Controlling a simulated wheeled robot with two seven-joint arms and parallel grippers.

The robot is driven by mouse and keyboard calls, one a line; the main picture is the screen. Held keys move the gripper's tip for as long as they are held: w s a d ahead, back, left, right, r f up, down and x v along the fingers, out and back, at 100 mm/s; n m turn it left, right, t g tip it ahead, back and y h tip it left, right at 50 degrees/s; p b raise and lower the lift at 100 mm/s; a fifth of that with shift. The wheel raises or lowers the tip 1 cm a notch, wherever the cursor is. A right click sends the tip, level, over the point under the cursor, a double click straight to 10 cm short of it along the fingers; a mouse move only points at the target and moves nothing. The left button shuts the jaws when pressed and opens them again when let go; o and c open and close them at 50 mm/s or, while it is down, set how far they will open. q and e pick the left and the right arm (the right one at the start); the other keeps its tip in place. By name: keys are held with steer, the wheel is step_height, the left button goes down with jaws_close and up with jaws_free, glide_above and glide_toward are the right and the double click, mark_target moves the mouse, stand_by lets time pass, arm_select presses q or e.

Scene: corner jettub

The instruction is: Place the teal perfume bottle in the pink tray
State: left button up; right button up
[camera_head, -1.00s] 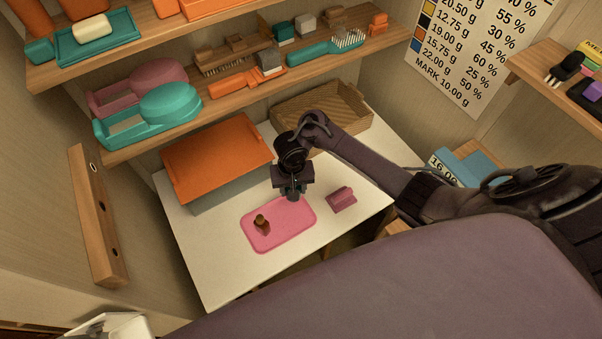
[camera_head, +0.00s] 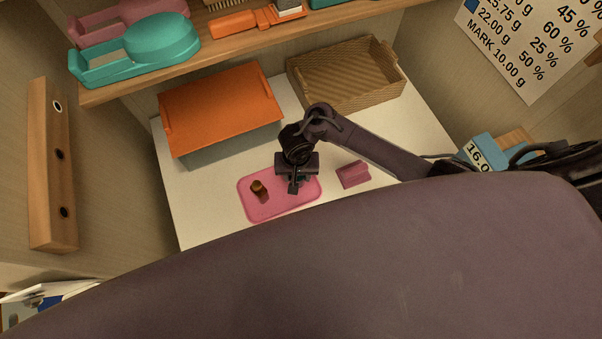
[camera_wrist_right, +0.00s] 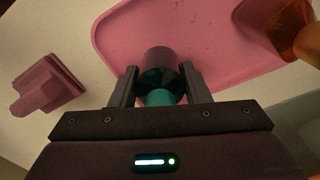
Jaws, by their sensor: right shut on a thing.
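The pink tray (camera_head: 275,207) lies flat on the white tabletop and also shows in the right wrist view (camera_wrist_right: 215,45). My right gripper (camera_head: 296,188) is over the tray's right part. In the right wrist view its fingers (camera_wrist_right: 160,88) are shut on the teal perfume bottle (camera_wrist_right: 158,97), which has a dark part toward the tray. I cannot tell whether the bottle touches the tray. In the head view the gripper hides most of the bottle. My left gripper is not in view.
A small amber-brown bottle (camera_head: 259,188) stands in the tray's left part. Behind are a grey box with an orange lid (camera_head: 220,105) and a wicker basket (camera_head: 345,80). A shelf (camera_head: 130,88) overhangs the back.

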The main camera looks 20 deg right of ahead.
steer(key=shift+d, duration=0.1)
steer(key=shift+s+r, duration=0.1)
steer(key=shift+s+a, duration=0.1)
steer(key=shift+a, duration=0.15)
steer(key=o, duration=1)
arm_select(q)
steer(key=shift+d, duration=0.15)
arm_select(e)
steer(key=shift+o, duration=0.2)
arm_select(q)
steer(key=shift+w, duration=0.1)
